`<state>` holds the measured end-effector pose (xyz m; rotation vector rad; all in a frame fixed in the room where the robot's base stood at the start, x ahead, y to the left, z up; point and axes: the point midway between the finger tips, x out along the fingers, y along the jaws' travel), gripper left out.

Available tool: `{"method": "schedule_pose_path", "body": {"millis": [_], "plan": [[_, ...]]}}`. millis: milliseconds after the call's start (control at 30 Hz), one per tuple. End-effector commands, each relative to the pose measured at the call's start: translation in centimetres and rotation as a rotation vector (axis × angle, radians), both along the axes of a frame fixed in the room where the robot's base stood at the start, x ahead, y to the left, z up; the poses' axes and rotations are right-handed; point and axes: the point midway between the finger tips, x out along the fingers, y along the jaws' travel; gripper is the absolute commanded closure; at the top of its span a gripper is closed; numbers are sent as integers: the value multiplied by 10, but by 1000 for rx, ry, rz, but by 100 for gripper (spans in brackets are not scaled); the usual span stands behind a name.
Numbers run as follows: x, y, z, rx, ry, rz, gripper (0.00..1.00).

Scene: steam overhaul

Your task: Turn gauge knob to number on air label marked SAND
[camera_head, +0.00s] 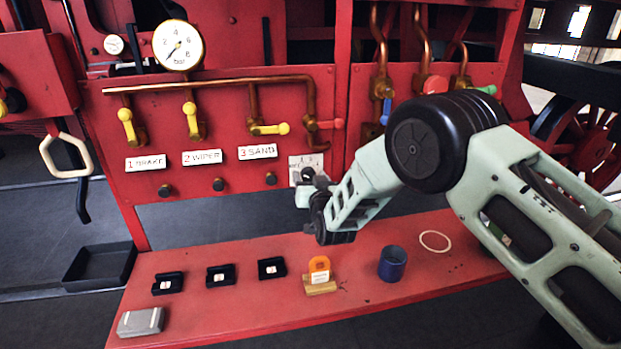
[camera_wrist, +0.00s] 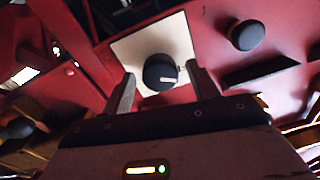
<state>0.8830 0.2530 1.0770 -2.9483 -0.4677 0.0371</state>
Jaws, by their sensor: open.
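The label reading 3 SAND (camera_head: 257,151) is on the red panel, right of the labels 1 BRAKE (camera_head: 146,163) and 2 WIPER (camera_head: 202,157). A black knob (camera_head: 308,173) sits on a pale plate (camera_head: 294,163) at the panel's lower right; markings on the plate are too small to read. In the wrist view the knob (camera_wrist: 161,73) has a white pointer mark and lies between my fingertips. My gripper (camera_head: 306,187) is open in front of the plate, its fingers (camera_wrist: 161,84) on either side of the knob. I cannot tell if they touch it.
A red bench (camera_head: 220,310) below holds small black holders (camera_head: 219,276), an orange tag on a wooden block (camera_head: 319,287), a blue cup (camera_head: 392,263) and a pale ring (camera_head: 435,241). Yellow-handled valves (camera_head: 270,129) and a round gauge (camera_head: 178,45) are above.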

Motion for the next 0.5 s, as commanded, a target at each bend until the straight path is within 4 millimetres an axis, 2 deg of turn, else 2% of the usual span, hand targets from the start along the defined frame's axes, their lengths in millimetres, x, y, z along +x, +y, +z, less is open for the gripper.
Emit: {"method": "schedule_pose_path", "body": {"millis": [33, 100, 200, 500], "plan": [[0, 0, 0, 0, 0, 0, 43], [0, 0, 0, 0, 0, 0, 63], [0, 0, 0, 0, 0, 0, 85], [0, 0, -2, 24, 7, 0, 85]]}}
